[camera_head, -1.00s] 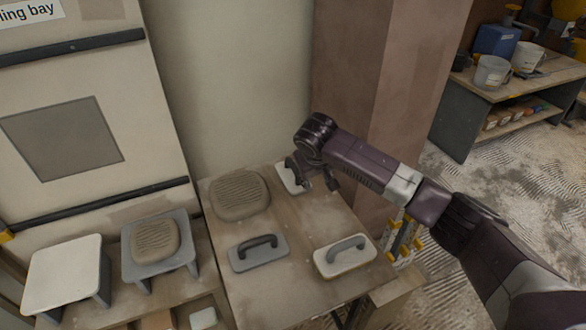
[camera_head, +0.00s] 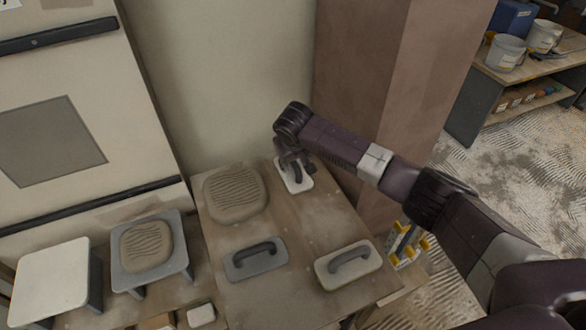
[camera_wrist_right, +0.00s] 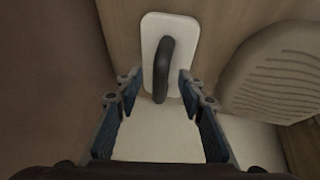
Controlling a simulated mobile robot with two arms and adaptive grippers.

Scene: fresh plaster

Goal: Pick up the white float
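The white float (camera_head: 306,185) lies flat at the back of the wooden table, its dark handle running along it. It also shows in the right wrist view (camera_wrist_right: 184,28). My right gripper (camera_head: 294,164) is over it, pointing down, and hides part of it in the head view. In the right wrist view, my right gripper (camera_wrist_right: 157,88) is open. Its fingers stand on either side of the handle's lower part, apart from it. Whether they are down at handle height is hard to tell. My left gripper is not in view.
On the table (camera_head: 286,228) are a plaster mound (camera_head: 236,194), a grey float with a dark handle (camera_head: 240,266) and a pale float with a grey handle (camera_head: 372,265). A wall stands close behind, a brown pillar (camera_head: 352,75) at the back right.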

